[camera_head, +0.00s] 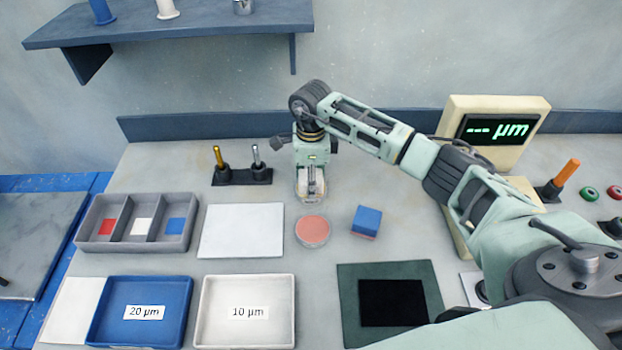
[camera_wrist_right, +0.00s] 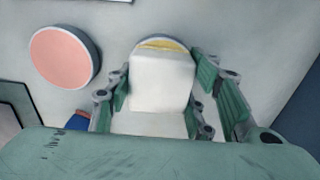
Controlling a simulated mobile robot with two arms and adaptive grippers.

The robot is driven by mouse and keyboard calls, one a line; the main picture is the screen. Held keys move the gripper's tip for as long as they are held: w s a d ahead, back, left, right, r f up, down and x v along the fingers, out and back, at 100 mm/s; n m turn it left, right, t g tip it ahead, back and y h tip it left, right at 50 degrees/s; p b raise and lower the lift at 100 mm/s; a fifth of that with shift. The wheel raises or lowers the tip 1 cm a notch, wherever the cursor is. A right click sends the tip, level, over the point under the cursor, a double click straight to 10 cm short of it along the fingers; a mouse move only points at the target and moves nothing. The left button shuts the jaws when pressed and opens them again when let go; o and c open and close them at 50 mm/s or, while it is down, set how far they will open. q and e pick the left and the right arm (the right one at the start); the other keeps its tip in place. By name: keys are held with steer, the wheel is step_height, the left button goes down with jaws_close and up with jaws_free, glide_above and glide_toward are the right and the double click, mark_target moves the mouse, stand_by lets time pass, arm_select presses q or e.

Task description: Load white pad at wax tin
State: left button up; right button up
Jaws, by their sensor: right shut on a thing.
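My right gripper (camera_head: 312,180) reaches down at the middle of the bench. It is shut on the white pad (camera_wrist_right: 162,82), a white block between the fingers in the wrist view. Under and behind the pad is a round tin with yellowish content, the wax tin (camera_wrist_right: 166,44); most of it is hidden by the pad. In the head view the same tin (camera_head: 311,199) shows its rim below the fingers. I cannot tell whether the pad touches the wax. My left gripper is not in view.
A tin of pink compound (camera_head: 312,231) sits just in front of the wax tin; a blue and red block (camera_head: 366,222) is right of it. A two-post holder (camera_head: 242,178), a grey divided tray (camera_head: 82,243) and a white sheet (camera_head: 241,231) lie left. A gauge (camera_head: 494,128) stands right.

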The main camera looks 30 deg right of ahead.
steer(key=shift+r+p, duration=1.65)
steer(key=shift+r, duration=1.8)
